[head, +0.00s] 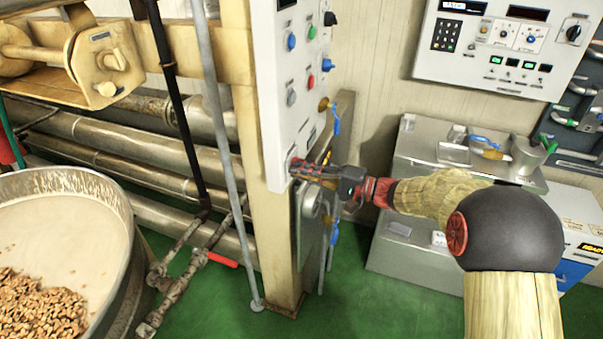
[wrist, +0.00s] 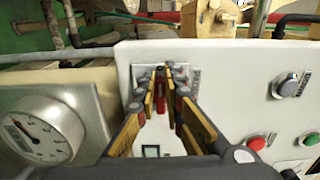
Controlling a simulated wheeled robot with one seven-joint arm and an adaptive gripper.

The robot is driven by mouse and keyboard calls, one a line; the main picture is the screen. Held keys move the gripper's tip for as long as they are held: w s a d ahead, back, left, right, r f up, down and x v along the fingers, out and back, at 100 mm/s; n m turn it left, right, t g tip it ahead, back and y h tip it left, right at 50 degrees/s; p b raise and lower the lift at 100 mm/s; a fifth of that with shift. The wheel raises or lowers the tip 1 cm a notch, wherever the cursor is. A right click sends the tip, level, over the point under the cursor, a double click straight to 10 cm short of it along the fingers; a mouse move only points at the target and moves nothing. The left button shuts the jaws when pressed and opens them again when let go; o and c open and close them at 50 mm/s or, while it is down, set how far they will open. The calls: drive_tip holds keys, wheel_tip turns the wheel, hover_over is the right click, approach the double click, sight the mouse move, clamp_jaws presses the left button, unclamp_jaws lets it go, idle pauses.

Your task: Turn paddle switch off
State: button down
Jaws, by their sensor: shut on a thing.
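The white control panel (head: 284,80) hangs on a beige post in the head view. My gripper (head: 297,168) is at the panel's lower end, reaching in from the right. In the wrist view the fingers of my gripper (wrist: 164,76) close together at the panel face, on a small switch (wrist: 160,71). The fingers hide most of this switch, so its position cannot be told.
A gauge (wrist: 42,130) sits left of the fingers in the wrist view. A grey knob (wrist: 289,85), a red button (wrist: 257,142) and a green button (wrist: 310,137) are on the right. A kettle (head: 118,225) with nuts stands at left.

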drive_tip(key=shift+f, duration=0.15)
drive_tip(key=c, duration=2)
unclamp_jaws()
drive_tip(key=shift+o, duration=0.5)
drive_tip(key=v, duration=1.2)
